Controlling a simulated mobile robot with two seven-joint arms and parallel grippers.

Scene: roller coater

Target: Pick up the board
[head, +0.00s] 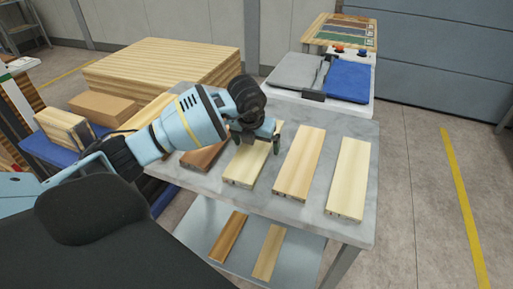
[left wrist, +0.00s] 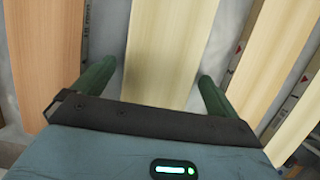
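Several wooden boards lie side by side on a grey table (head: 341,128). My left gripper (head: 257,141) is over a pale board (head: 240,172) and hides part of it. In the left wrist view this pale board (left wrist: 170,50) runs between the two green fingers of my left gripper (left wrist: 155,88). The fingers are wide apart, with a gap on each side of the board. I cannot tell how far above the table the fingertips are. A tan board (head: 299,163) and another pale board (head: 349,178) lie to the right, and a brown board (head: 203,156) to the left. My right gripper is not in view.
A lower shelf (head: 208,222) holds two more boards. Behind the table, grey cloth (head: 298,70) and blue cloth (head: 348,80) lie on a white surface. A large wood stack (head: 165,60) stands at the back left. Floor at the right is clear.

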